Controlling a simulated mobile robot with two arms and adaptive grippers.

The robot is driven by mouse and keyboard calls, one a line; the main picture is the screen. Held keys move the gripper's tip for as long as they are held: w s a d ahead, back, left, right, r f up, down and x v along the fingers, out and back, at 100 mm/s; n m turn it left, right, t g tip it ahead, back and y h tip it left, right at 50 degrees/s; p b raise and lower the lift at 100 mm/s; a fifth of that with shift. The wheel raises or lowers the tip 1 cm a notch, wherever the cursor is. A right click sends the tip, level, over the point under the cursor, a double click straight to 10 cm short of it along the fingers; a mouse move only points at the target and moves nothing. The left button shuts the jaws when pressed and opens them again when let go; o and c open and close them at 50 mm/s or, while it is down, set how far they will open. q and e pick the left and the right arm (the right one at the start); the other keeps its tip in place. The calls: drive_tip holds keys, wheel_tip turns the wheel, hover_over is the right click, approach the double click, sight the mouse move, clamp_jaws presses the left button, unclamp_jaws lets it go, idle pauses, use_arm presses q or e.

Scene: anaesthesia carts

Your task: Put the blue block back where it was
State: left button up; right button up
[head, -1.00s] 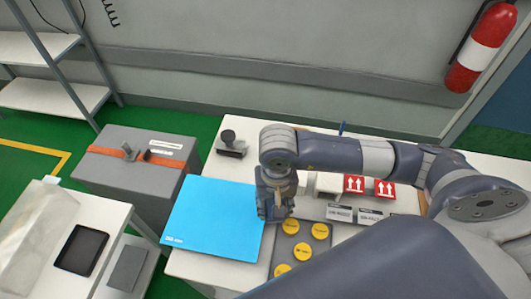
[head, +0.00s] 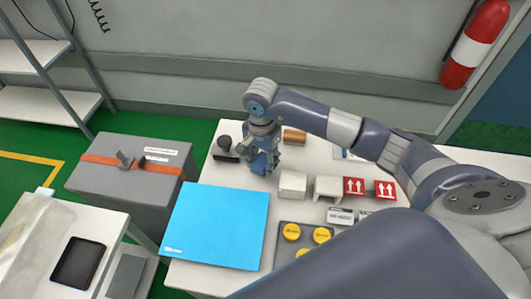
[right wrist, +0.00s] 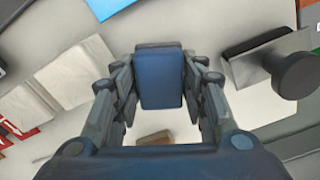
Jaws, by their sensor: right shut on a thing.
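The blue block (right wrist: 160,78) is between the fingers of my right gripper (right wrist: 160,85), which is shut on it. In the head view, my right gripper (head: 263,160) hangs over the white table between a black stamp (head: 226,146) and a white block (head: 293,184). The blue block shows there only in part among the fingers. I cannot tell whether it touches the table. My left gripper is not in view.
A brown block (head: 294,136) lies behind and right of the gripper. Another white block (head: 328,187) and red arrow boxes (head: 354,187) stand right. A blue sheet (head: 217,226) lies in front, beside a tray of yellow discs (head: 291,232). A grey case (head: 128,175) stands left.

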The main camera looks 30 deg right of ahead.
sight(265, 156)
drive_tip(key=shift+w+d, duration=0.8)
drive_tip(key=shift+w, duration=0.3)
drive_tip(key=shift+w+d+f+p, duration=0.15)
drive_tip(key=shift+w+d+p, duration=0.2)
drive_tip(key=shift+w+d, duration=0.05)
drive_tip(key=shift+w+d+f, duration=0.1)
drive_tip(key=shift+d+f, duration=0.05)
drive_tip(key=shift+f, duration=0.05)
wheel_tip(265, 156, down, 3)
drive_tip(key=shift+r+p, duration=0.2)
drive_tip(key=shift+p, duration=0.6)
drive_tip(key=shift+f, duration=0.3)
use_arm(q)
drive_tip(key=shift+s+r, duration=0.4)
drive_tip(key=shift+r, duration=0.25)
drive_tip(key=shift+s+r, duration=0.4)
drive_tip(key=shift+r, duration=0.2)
